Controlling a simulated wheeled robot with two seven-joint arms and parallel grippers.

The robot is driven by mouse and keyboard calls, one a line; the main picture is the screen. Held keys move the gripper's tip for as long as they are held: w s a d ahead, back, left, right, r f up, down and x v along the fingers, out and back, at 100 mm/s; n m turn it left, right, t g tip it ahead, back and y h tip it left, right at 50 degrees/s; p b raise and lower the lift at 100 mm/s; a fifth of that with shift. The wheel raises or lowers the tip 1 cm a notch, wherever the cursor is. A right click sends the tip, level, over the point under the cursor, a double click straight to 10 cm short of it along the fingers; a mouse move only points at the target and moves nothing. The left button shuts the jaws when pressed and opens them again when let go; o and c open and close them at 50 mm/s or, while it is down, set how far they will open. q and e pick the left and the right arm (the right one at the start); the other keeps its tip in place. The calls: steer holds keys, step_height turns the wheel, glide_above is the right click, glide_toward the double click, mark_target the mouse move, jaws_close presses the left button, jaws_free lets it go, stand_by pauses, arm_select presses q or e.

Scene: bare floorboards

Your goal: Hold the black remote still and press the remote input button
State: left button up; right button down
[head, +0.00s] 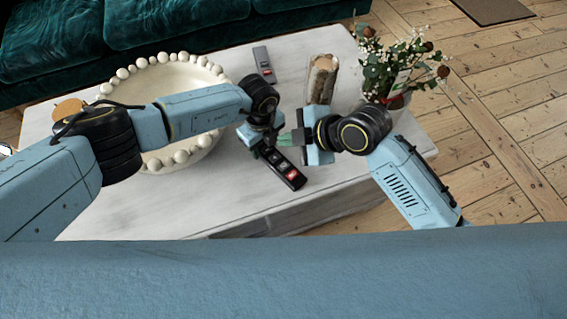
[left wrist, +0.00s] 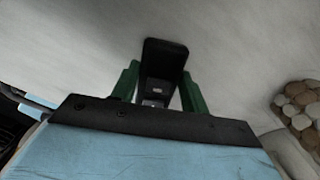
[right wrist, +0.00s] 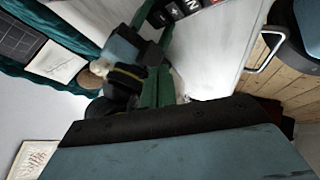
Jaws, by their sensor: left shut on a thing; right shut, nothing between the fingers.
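The black remote (head: 290,176) lies on the pale table near its front edge, with red and light buttons on its near end. Its far part is hidden by my left gripper (head: 264,150), which is shut on it. The left wrist view shows the black remote (left wrist: 163,58) between the two green fingers. My right gripper (head: 286,139) is shut and empty, its green fingertips pointing left above the remote, close to my left gripper. In the right wrist view the remote's buttons (right wrist: 190,8) show just beyond the green fingers (right wrist: 150,45); I cannot tell whether they touch.
A white bowl with a beaded rim (head: 197,157) stands left, behind my left arm. A log-like object (head: 321,80) and a flower pot (head: 398,100) stand right. A green sofa (head: 170,20) is behind.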

mark_target(288, 168)
steer(key=shift+f, duration=4.25)
steer(key=shift+f, duration=0.15)
steer(key=shift+f, duration=0.25)
steer(key=shift+f, duration=0.45)
steer(key=shift+r, duration=0.85)
steer(key=shift+r, duration=2.5)
